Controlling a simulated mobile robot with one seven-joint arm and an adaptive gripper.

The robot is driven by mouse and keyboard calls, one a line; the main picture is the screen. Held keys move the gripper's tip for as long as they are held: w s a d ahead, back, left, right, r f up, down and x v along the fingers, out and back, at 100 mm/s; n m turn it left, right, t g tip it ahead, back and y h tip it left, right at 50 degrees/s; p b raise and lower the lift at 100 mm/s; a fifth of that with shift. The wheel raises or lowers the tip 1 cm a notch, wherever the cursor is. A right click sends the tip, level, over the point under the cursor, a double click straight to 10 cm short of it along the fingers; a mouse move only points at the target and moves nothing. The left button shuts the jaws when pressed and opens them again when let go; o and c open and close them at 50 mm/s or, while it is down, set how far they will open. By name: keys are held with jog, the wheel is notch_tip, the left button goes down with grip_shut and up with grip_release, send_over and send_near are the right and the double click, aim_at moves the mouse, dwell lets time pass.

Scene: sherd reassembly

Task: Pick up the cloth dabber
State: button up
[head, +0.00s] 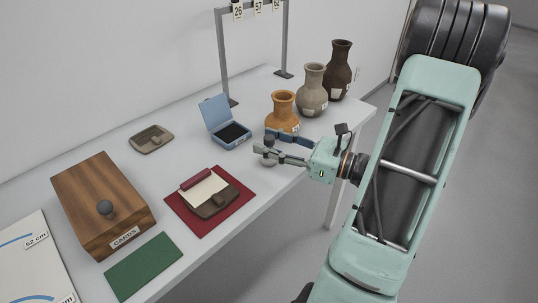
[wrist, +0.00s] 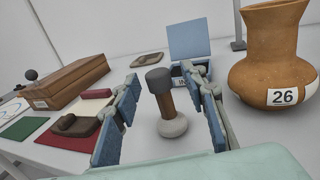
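The cloth dabber (wrist: 165,103) stands upright on the table in the wrist view. It has a dark grey top, a brown handle and a pale rounded base. In the head view my gripper (head: 272,147) partly hides it, and its pale base (head: 268,162) shows by the fingertips. My gripper (wrist: 168,90) is open, with one blue-padded finger on each side of the dabber. Gaps show between the dabber and both fingers in the wrist view, so nothing is held.
An orange jar (head: 283,113) labelled 26 stands close behind my gripper. A blue open case (head: 228,127) lies to the left. A red mat (head: 179,213) with a brown object, a wooden box (head: 90,192) and a green mat (head: 145,266) lie farther left.

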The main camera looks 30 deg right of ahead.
jog(key=shift+w+a, duration=0.15)
grip_shut()
dwell(0.4)
